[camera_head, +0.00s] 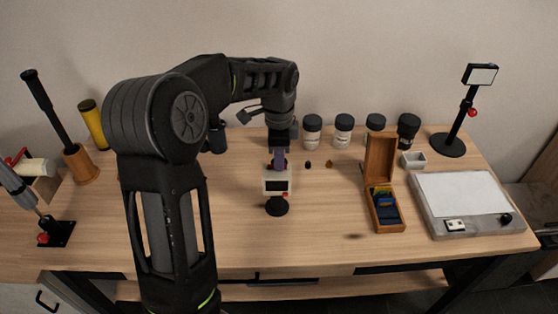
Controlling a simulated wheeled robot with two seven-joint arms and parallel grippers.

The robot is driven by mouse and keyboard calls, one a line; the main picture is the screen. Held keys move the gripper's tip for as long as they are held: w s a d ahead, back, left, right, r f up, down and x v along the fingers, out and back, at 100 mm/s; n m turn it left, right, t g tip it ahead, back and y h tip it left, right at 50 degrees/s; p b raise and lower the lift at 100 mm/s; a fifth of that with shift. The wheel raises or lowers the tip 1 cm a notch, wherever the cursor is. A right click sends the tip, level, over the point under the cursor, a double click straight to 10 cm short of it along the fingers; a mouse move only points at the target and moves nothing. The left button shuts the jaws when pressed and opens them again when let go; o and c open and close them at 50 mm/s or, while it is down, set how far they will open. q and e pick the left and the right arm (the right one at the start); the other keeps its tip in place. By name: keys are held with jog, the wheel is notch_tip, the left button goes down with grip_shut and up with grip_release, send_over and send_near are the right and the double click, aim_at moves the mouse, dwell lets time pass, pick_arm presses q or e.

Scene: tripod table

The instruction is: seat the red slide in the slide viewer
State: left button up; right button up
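The slide viewer (268,185) is a small white box with a dark window, standing on a round black foot in the middle of the table. My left gripper (280,151) points down just above and behind it. A purplish piece shows below the gripper, at the viewer's top, with a small bit of red beside it. I cannot tell whether this is the red slide, or whether the fingers are closed on it. The wooden slide box (380,158) stands open to the right, with yellow, green and blue slides inside. My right gripper is out of view.
Several black-lidded jars (312,132) stand behind, with a small white dish (413,160) at right. A light panel (462,196) and a mirror stand (448,145) are farther right. The table's front middle is clear.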

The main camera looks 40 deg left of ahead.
pick_arm(q)
jog(key=shift+o, duration=1.4)
jog(key=shift+s+d+f, duration=0.1)
jog(key=shift+s+f, duration=0.15)
jog(key=shift+f, duration=0.3)
jog(key=shift+o, duration=0.3)
jog(key=shift+w+r+p, duration=0.1)
jog(key=shift+r+p, duration=0.35)
jog(key=shift+r, duration=0.15)
jog(key=shift+w+r, duration=0.15)
jog(key=shift+r, duration=0.15)
notch_tip(320, 180, up, 8)
jog(key=shift+f+b, duration=0.2)
jog(key=shift+b, duration=0.15)
notch_tip(320, 180, up, 4)
jog(key=shift+p, duration=1.2)
